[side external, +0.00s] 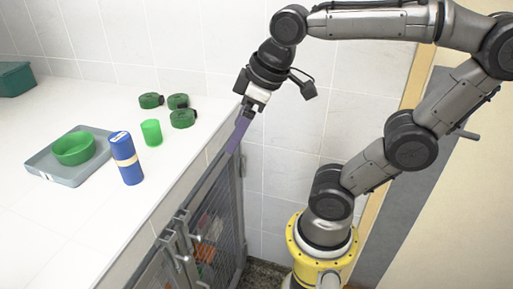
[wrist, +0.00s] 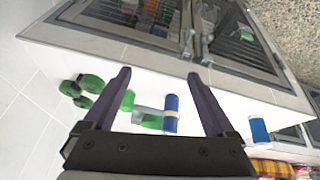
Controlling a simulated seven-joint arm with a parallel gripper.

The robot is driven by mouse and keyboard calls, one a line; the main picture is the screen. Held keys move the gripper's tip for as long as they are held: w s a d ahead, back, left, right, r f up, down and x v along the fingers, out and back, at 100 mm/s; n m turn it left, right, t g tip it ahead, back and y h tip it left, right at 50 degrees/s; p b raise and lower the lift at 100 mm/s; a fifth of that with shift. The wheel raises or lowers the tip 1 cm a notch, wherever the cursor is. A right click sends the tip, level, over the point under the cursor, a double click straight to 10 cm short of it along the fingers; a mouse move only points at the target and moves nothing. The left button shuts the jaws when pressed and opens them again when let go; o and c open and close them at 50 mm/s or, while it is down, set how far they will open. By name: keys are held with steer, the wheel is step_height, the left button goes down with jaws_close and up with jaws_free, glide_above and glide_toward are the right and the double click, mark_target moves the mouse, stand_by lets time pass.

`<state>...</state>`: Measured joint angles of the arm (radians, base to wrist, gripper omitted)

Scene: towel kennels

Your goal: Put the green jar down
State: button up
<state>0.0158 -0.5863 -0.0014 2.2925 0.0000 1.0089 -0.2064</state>
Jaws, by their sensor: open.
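The green jar (side external: 151,132) is a small bright green cylinder standing upright on the white counter, between a blue cylinder (side external: 125,160) and several dark green rolls (side external: 183,119). The jar also shows in the wrist view (wrist: 127,101), just inside the left finger in the picture. My gripper (side external: 237,146) is open, pointing down near the counter's front edge, to the right of the jar and clear of it. In the wrist view, nothing is between its purple fingers (wrist: 158,76) in their grip.
A grey tray (side external: 45,171) with a green bowl (side external: 73,149) in it sits left of the blue cylinder. A dark green box (side external: 15,79) stands at the far left. Mesh-doored kennels (side external: 205,225) are below the counter. The counter's front left is clear.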

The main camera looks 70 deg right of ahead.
steer(key=shift+o, duration=0.5)
steer(key=s+f+m, duration=0.2)
steer(key=s+f, duration=0.1)
steer(key=f, duration=0.1)
steer(key=shift+s+a+t, duration=0.15)
steer(key=shift+s+t, duration=0.25)
